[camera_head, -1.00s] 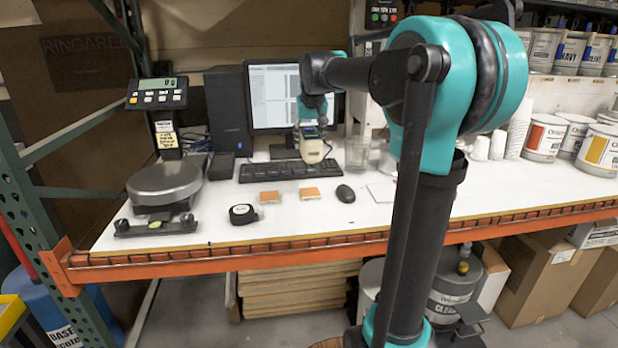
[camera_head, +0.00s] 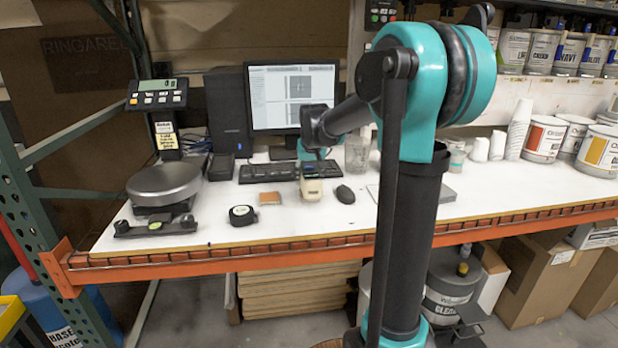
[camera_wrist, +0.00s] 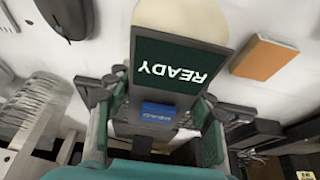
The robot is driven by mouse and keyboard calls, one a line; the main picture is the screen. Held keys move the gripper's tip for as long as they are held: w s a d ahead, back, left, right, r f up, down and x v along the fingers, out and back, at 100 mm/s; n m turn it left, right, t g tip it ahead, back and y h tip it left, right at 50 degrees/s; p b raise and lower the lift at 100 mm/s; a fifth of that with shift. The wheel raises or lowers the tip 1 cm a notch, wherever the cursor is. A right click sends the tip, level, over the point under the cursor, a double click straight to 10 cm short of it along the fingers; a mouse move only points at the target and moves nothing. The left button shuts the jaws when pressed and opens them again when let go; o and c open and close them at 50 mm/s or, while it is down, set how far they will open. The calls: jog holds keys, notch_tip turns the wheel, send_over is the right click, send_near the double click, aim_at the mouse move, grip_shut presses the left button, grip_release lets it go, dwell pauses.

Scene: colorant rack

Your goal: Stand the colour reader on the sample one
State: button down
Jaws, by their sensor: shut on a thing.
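The cream colour reader (camera_head: 311,190) is in my gripper (camera_head: 312,168), upright over the spot of the right-hand orange sample on the bench. That sample is hidden by the reader, and I cannot tell whether the reader touches it. In the wrist view the reader (camera_wrist: 180,70) shows a dark screen with "READY" and a blue button, between the fingers of my gripper (camera_wrist: 158,105). The other orange sample (camera_head: 270,198) lies flat to the left, uncovered; it also shows in the wrist view (camera_wrist: 265,57).
A black mouse (camera_head: 345,194) is close right of the reader, and a keyboard (camera_head: 268,172) lies behind. A tape measure (camera_head: 242,214) is at front left, a scale (camera_head: 164,184) farther left. A clear beaker (camera_head: 357,154) stands behind right.

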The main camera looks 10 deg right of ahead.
jog(key=shift+f, duration=0.1)
jog(key=c, duration=0.6)
grip_release()
jog(key=v, duration=1.2)
